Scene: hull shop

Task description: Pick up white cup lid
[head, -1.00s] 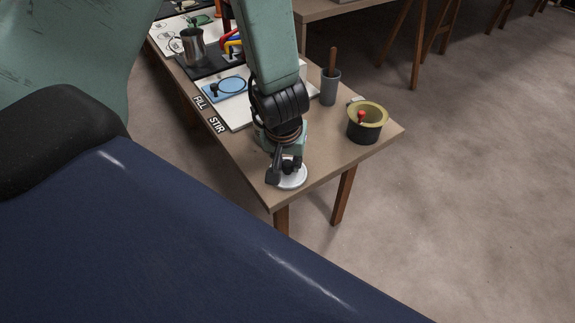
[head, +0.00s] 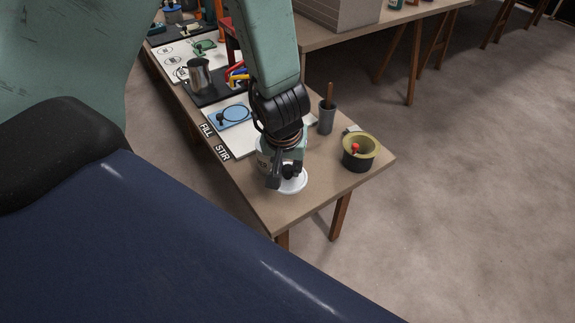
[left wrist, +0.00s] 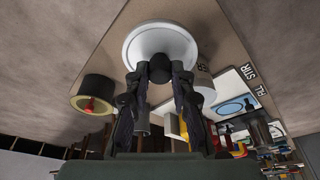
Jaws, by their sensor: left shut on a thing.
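The white cup lid (head: 292,182) is a round white disc with a raised rim. It hangs over the near end of the long wooden table in the head view. My left gripper (head: 284,172) is above it. In the left wrist view my left gripper (left wrist: 160,70) is shut on the dark knob at the middle of the white lid (left wrist: 160,37). The lid looks clear of the tabletop, but the height is hard to tell. A pale cup (left wrist: 203,85) stands behind the fingers, partly hidden. My right gripper is out of view.
A black bowl with yellow inside (head: 361,152) and a red-tipped tool stands near the right corner. A grey holder (head: 327,118) with a brown handle stands behind it. A FILL/STIR board (head: 236,140) lies farther along. The table's near corner is bare.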

